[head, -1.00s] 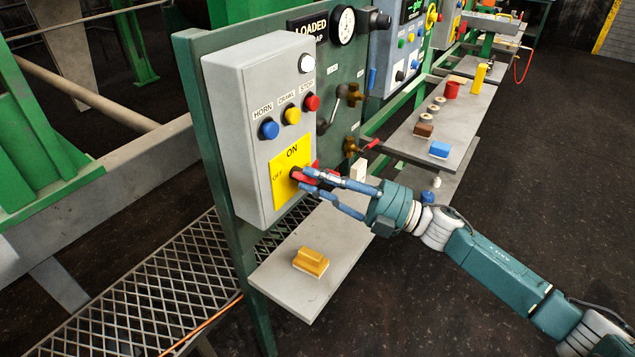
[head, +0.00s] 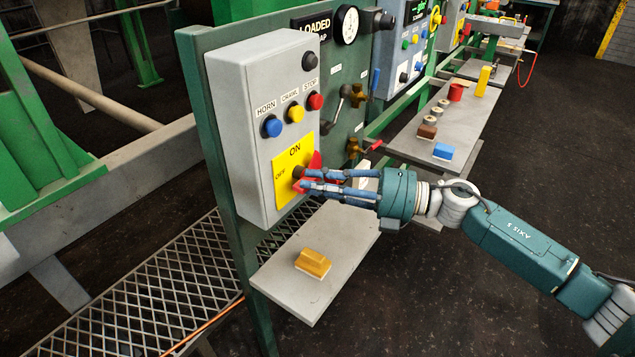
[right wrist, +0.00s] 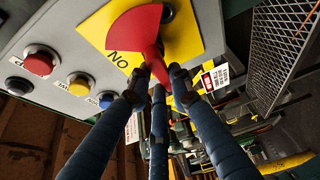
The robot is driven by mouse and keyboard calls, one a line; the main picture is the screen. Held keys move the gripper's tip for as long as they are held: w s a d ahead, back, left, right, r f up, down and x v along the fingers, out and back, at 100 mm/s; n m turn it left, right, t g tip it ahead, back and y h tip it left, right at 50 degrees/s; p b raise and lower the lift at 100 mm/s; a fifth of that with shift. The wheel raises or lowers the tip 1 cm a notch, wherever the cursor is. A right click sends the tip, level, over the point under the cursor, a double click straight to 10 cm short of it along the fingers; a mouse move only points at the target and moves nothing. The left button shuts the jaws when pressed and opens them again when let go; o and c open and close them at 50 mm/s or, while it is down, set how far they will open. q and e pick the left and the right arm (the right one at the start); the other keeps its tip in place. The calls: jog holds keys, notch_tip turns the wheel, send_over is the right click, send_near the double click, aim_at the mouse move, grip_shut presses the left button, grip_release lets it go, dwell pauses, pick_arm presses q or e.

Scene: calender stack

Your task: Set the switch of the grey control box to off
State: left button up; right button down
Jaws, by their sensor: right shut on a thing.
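The grey control box (head: 245,130) stands on the green panel. Its yellow switch plate (head: 283,187) reads ON at the top and OFF at the left. The switch's red handle (head: 315,161) shows at the plate's right side and also in the right wrist view (right wrist: 134,28). My right gripper (head: 304,184) is at the plate. In the right wrist view its fingers (right wrist: 158,78) are shut on the handle's narrow end. The fingers partly hide the handle, so its exact setting is unclear. The round lamp (head: 310,61) on the box is dark. My left gripper is not in view.
Blue (head: 272,127), yellow (head: 295,114) and red (head: 316,102) buttons sit above the switch. A grey shelf (head: 330,250) below carries a yellow-brown block (head: 313,263). Valves and a gauge (head: 347,25) are on the panel behind. Dark floor lies open at the right.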

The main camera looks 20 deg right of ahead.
jog(key=shift+s+a+f, duration=0.1)
jog(key=shift+s+f, duration=0.05)
jog(key=shift+f, duration=0.2)
jog(key=c, duration=1.5)
grip_release()
jog(key=shift+s, duration=0.1)
jog(key=shift+c, duration=0.2)
jog(key=shift+r, duration=0.15)
jog(key=shift+w, duration=0.2)
jog(key=v, duration=1.2)
